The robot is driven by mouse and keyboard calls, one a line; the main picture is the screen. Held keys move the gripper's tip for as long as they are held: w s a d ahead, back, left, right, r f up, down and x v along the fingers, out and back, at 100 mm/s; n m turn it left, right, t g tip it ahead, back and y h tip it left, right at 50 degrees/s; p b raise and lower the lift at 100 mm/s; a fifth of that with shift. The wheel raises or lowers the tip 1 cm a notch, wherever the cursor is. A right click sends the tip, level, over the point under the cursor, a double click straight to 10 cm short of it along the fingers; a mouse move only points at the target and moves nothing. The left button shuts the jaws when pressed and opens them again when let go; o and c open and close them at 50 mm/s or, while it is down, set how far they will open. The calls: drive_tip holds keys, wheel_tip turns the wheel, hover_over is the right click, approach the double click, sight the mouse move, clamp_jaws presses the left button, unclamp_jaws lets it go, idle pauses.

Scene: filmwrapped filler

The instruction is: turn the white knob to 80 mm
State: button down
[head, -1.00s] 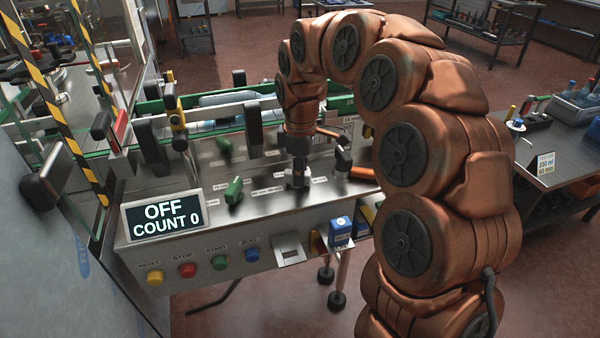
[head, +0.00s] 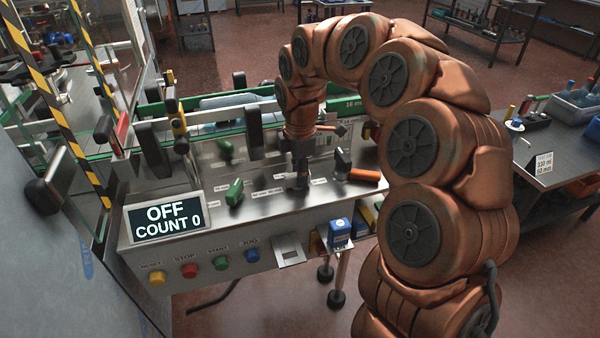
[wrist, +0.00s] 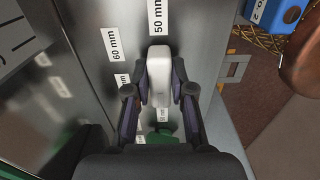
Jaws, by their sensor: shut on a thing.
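The white knob (wrist: 159,76) is a long upright bar in the wrist view. Its far end lies at the label reading 50 mm (wrist: 157,17), and the label reading 60 mm (wrist: 115,44) is to the left of that end. My gripper (wrist: 159,90) has one dark finger on each side of the knob and is shut on it. In the head view my gripper (head: 299,180) points down at the grey panel (head: 270,208), and its fingers hide the white knob. No 80 mm label can be read.
A display (head: 164,217) reads OFF, COUNT 0. Coloured buttons, including a green one (head: 221,262), line the panel's front.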

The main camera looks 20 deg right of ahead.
drive_tip(key=c, duration=1)
unclamp_jaws()
wheel_tip(320, 180, up, 12)
drive_tip(key=shift+s, duration=0.1)
idle(0.4)
